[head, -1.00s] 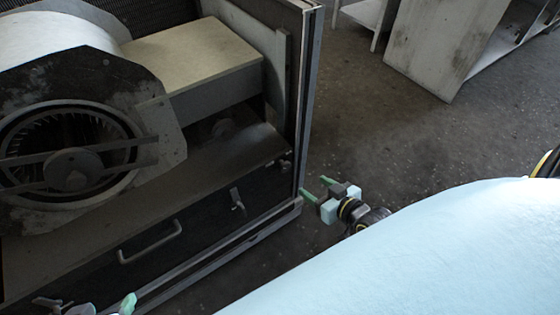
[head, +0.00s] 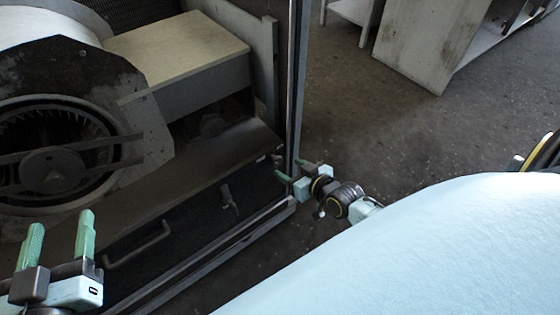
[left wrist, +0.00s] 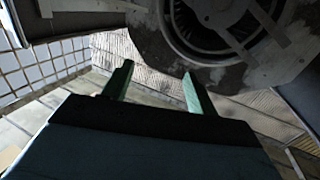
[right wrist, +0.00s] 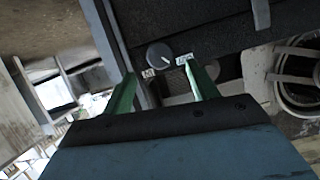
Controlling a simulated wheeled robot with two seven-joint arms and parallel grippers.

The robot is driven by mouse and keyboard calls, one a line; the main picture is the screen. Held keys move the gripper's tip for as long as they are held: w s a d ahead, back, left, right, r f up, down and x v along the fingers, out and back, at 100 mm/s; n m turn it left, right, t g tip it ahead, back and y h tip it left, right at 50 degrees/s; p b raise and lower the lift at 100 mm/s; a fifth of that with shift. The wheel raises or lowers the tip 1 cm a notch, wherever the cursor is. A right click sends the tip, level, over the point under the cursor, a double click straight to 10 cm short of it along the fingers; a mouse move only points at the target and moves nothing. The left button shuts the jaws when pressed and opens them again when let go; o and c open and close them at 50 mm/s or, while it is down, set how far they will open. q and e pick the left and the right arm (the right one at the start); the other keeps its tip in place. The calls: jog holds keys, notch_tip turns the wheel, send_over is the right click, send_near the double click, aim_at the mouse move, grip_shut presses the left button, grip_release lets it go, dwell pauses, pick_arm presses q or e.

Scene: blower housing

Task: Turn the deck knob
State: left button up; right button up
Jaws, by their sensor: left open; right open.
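The deck knob (right wrist: 158,55) is a round grey dial with a light pointer line, seen in the right wrist view on a dark panel with small white labels beside it. It lies ahead of my right gripper (right wrist: 162,84), between the lines of its two green fingers, which are open and apart from it as far as I can tell. In the head view my right gripper (head: 285,173) is at the right end of the housing's front panel, by the upright post. My left gripper (head: 60,225) is open and empty at the lower left, in front of the blower.
The blower (head: 55,160) stands inside the housing at left, beside a beige-topped box (head: 175,50). The dark front panel carries a bar handle (head: 138,245) and a latch (head: 228,198). A metal post (head: 298,80) rises by my right gripper.

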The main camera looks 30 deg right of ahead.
aim_at(278, 162)
jog(key=b+x, duration=0.2)
jog(key=x, duration=0.2)
jog(key=shift+w+a+f, duration=0.1)
jog(key=shift+w+f, duration=0.05)
jog(key=shift+w, duration=0.05)
pick_arm(q)
notch_tip(278, 162, up, 8)
jog(key=s+t+h, duration=0.2)
jog(key=t, duration=0.4)
jog(key=shift+s+d+r+b, duration=0.15)
jog(key=shift+d+r+b, duration=0.1)
jog(key=shift+d+b, duration=0.1)
pick_arm(e)
jog(key=shift+w+f, duration=0.15)
jog(key=shift+w, duration=0.35)
jog(key=shift+c, duration=0.5)
jog(key=c, duration=0.9)
